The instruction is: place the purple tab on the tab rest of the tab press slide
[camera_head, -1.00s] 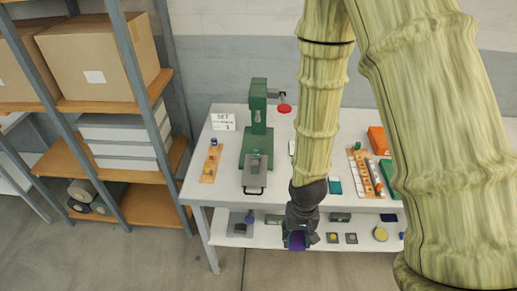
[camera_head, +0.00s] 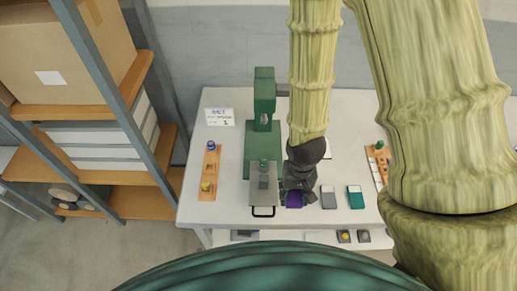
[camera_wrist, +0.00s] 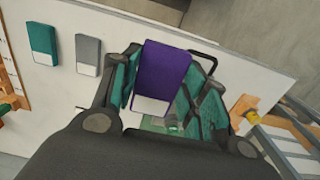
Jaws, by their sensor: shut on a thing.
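The purple tab (camera_head: 294,200) is in my gripper (camera_head: 297,190), just right of the slide over the front of the table. In the wrist view the purple tab (camera_wrist: 163,70) shows a white end and sits between the two fingers of my gripper (camera_wrist: 160,88), which are shut on it. The green tab press (camera_head: 264,105) stands upright at the back. Its grey slide (camera_head: 262,188) reaches towards the table's front edge and ends in a black loop handle (camera_head: 263,211). The tab hides part of the slide in the wrist view, so the rest is not clearly seen there.
A grey tab (camera_head: 328,197) and a teal tab (camera_head: 355,197) lie to the right of my gripper. An orange board (camera_head: 210,170) with a blue and a yellow piece lies left of the press. A white sign (camera_head: 220,117) stands behind it. Shelving (camera_head: 150,85) is at the far left.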

